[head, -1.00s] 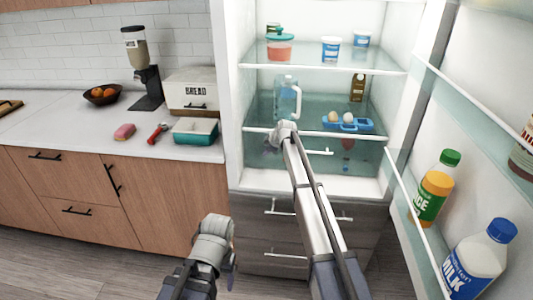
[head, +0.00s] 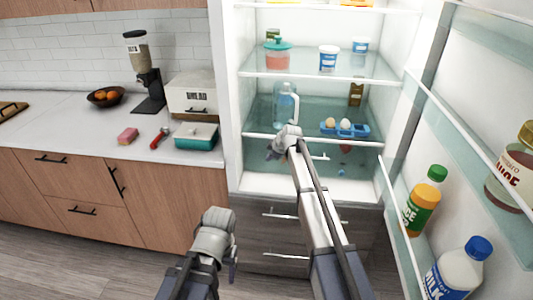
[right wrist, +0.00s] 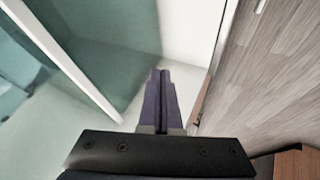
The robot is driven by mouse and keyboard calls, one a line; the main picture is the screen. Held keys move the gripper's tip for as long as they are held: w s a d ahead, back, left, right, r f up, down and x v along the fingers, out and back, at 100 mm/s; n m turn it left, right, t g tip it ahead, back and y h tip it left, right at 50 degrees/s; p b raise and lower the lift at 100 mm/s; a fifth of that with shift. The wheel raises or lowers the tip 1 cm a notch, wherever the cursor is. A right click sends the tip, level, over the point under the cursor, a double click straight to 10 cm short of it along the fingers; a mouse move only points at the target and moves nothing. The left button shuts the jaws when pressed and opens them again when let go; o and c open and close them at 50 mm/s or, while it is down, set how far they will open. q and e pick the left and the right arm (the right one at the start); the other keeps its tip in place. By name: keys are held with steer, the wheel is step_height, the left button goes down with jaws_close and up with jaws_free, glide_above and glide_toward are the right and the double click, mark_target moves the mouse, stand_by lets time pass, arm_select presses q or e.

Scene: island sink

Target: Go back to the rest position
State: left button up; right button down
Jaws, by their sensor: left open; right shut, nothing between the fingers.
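My right gripper (head: 276,152) is shut and empty. In the head view it appears over the lower part of the open fridge (head: 240,110), in front of the glass shelf edge. In the right wrist view its two fingers (right wrist: 160,100) are together, with pale fridge surfaces ahead and to the left. My left gripper (head: 234,258) hangs low at the bottom of the head view, in front of the cabinets. It is open, though its fingertips are mostly hidden by its wrist.
The fridge holds a water jug (head: 284,105), an egg holder (head: 345,130) and tubs. The open door, at right, bears a juice bottle (head: 424,203) and a milk bottle (head: 458,270). The counter (head: 70,130) holds a teal-sided dish (head: 197,137). Wood floor (right wrist: 265,75) shows at right.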

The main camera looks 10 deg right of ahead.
steer(key=s+a+f+m+g+p, duration=0.15)
steer(key=s+a, duration=0.25)
steer(key=s, duration=0.7)
steer(key=s+a+r+m+g, duration=0.15)
steer(key=s+a, duration=0.25)
steer(key=s, duration=0.6)
steer(key=s+a+f+m+g+h, duration=0.1)
steer(key=s+m+g+h, duration=0.3)
steer(key=s, duration=2)
steer(key=f+m, duration=0.1)
steer(key=m, duration=0.1)
steer(key=shift+s+m, duration=0.2)
steer(key=shift+m, duration=0.2)
